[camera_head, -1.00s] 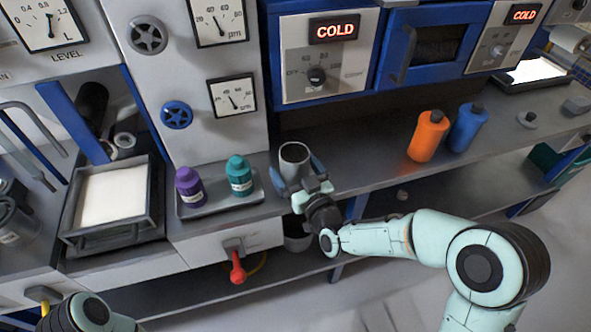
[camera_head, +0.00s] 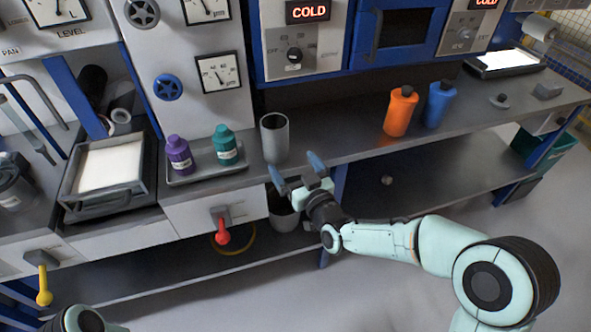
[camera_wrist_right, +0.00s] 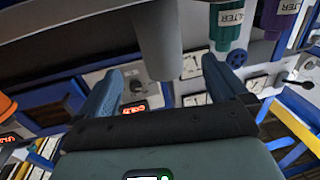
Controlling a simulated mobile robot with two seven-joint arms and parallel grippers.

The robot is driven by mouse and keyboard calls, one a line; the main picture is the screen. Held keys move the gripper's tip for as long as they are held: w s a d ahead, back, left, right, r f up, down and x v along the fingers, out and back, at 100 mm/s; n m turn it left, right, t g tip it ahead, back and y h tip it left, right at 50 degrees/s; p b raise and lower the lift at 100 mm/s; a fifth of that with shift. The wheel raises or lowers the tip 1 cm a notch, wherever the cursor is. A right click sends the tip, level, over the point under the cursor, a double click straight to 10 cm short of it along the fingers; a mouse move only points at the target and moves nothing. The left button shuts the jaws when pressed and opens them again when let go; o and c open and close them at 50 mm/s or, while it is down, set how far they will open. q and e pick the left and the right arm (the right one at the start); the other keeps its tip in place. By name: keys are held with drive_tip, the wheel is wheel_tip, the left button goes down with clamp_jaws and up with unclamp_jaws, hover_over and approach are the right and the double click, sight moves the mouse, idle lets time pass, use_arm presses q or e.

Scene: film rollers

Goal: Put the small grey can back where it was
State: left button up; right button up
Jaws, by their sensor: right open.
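The small grey can (camera_head: 274,140) stands upright on the grey counter, just right of the tray with two bottles. It also shows in the right wrist view (camera_wrist_right: 158,42), ahead of the fingers. My right gripper (camera_head: 294,168) is open and empty, in front of the counter edge. Its blue fingers point toward the can and are apart from it. My left gripper is out of view; only a piece of my left arm shows at the bottom left.
A purple bottle (camera_head: 179,155) and a teal bottle (camera_head: 226,146) stand on a small tray (camera_head: 205,176) left of the can. An orange bottle (camera_head: 400,111) and a blue bottle (camera_head: 438,104) stand farther right. The counter between can and orange bottle is clear.

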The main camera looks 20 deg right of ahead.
drive_tip(key=s+d+f+m+g+h, duration=0.15)
drive_tip(key=s+f+g, duration=0.3)
drive_tip(key=f, duration=0.95)
drive_tip(key=s+f+m+g, duration=0.25)
drive_tip(key=s+f, duration=0.35)
drive_tip(key=f, duration=0.8)
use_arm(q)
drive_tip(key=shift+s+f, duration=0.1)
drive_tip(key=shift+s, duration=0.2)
use_arm(e)
drive_tip(key=s+f+m+g, duration=0.1)
drive_tip(key=s+f+g, duration=0.3)
drive_tip(key=s+f, duration=0.4)
drive_tip(key=s+f+m+g, duration=0.2)
drive_tip(key=s+f+g, duration=0.3)
drive_tip(key=s, duration=1.1)
wheel_tip(320, 180, down, 4)
drive_tip(key=shift+s+a+r+y, duration=0.15)
drive_tip(key=shift+a+y, duration=0.1)
drive_tip(key=shift+y, duration=0.1)
